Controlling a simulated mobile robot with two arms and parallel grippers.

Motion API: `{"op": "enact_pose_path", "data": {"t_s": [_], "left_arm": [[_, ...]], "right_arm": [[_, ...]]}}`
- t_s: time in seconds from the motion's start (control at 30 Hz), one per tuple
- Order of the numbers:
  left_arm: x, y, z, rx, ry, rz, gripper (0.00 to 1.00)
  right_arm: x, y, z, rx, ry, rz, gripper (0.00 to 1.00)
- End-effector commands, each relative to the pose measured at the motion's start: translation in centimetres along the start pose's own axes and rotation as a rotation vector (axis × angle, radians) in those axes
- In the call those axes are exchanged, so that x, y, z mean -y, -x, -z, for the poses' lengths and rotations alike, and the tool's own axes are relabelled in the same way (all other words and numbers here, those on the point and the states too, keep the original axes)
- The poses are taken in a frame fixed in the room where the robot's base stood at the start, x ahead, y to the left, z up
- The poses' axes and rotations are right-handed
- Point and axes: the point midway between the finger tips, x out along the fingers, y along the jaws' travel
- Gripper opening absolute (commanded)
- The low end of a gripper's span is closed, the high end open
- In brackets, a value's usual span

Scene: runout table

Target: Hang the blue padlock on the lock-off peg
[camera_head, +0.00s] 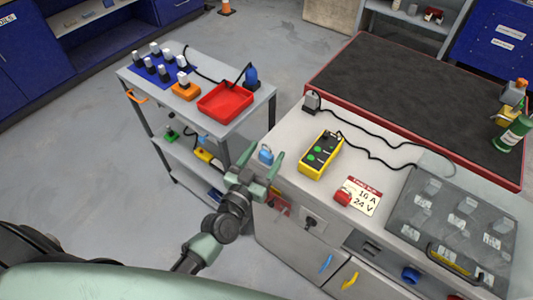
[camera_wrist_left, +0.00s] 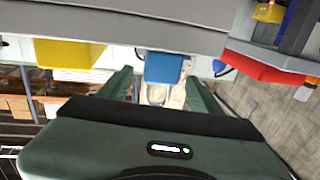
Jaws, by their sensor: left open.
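The blue padlock (camera_head: 265,156) is at the left edge of the light worktop in the head view. It also shows in the left wrist view (camera_wrist_left: 164,67), with a pale shackle-like part toward my palm. My left gripper (camera_head: 262,163) is open, its two fingers on either side of the padlock. In the left wrist view the fingers (camera_wrist_left: 158,86) show gaps on both sides and do not visibly touch it. I cannot clearly make out the lock-off peg; a small red part (camera_head: 281,205) and a dark socket (camera_head: 310,222) show on the cabinet front. My right gripper is out of view.
A cart with a red tray (camera_head: 226,101) stands to the left. Floor between is open.

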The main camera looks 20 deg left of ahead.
Motion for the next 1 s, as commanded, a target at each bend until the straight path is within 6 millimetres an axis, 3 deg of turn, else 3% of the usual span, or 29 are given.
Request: {"op": "enact_pose_path", "data": {"t_s": [0.3,0.53,0.83,1.0], "left_arm": [[0.0,-0.6,-0.1,0.001,0.000,-0.001,0.62],[0.0,-0.6,-0.1,0.001,0.000,-0.001,0.00],[0.0,-0.6,0.2,0.001,0.000,-0.001,0.00],[0.0,-0.6,1.4,0.001,0.000,-0.001,0.00]], "right_arm": [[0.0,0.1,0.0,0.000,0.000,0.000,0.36],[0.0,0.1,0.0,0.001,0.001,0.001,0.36],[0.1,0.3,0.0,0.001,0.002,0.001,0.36],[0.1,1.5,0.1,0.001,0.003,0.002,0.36]]}}
